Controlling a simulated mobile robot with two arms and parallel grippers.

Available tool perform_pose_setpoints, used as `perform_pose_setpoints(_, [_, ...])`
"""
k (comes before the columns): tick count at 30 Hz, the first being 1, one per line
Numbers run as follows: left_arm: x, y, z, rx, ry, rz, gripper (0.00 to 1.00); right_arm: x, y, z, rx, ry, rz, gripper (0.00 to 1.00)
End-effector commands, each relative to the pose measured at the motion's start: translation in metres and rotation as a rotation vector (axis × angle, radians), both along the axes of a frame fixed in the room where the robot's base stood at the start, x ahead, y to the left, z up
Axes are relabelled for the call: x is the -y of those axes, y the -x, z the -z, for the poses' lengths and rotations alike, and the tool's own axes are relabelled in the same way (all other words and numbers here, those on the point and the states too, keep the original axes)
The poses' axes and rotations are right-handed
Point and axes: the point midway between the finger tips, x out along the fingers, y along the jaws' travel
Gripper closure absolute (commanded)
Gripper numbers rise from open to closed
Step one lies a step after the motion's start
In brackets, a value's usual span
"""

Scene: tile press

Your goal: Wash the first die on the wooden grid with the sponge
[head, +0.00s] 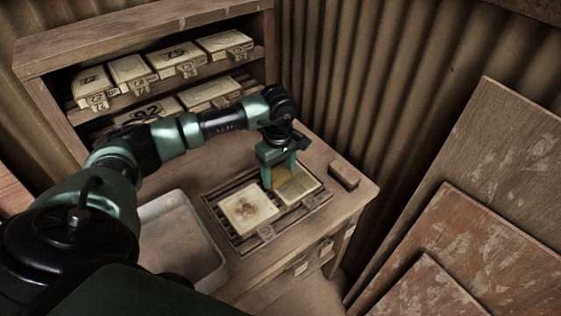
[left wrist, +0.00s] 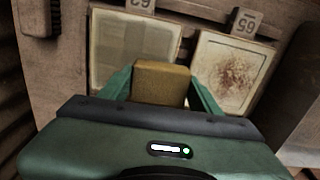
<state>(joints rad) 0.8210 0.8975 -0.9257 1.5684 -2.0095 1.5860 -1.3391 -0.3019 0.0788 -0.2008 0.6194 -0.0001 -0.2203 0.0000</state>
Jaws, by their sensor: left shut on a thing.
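My left gripper (head: 280,176) is shut on a yellow-brown sponge (left wrist: 162,82), held over the near part of one die (left wrist: 125,45) in the left wrist view. I cannot tell whether the sponge touches it. In the head view this is the right-hand die (head: 298,187), partly hidden by the gripper; its face looks greyish with faint square patches. The other die (head: 248,209) lies to its left, pale with a reddish-brown stain; it also shows in the left wrist view (left wrist: 232,68). Both lie on the slatted wooden grid (head: 225,226). My right gripper is out of view.
A grey tray (head: 212,262) stands left of the grid. A dark brown block (head: 343,175) lies near the table's right edge. A shelf (head: 60,55) with several numbered dies stands behind. Boards (head: 490,165) lean at the right.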

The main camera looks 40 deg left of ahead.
Motion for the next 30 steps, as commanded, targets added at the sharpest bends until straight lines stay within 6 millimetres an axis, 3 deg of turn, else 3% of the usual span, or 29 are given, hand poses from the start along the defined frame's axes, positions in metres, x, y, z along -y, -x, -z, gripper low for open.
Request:
perform_pose_setpoints(15, [-0.004,0.000,-0.049,0.002,0.000,-0.016,0.70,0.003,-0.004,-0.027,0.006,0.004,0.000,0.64])
perform_pose_setpoints(30, [-0.004,0.001,-0.052,0.002,0.001,-0.019,0.70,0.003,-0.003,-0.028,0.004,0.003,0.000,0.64])
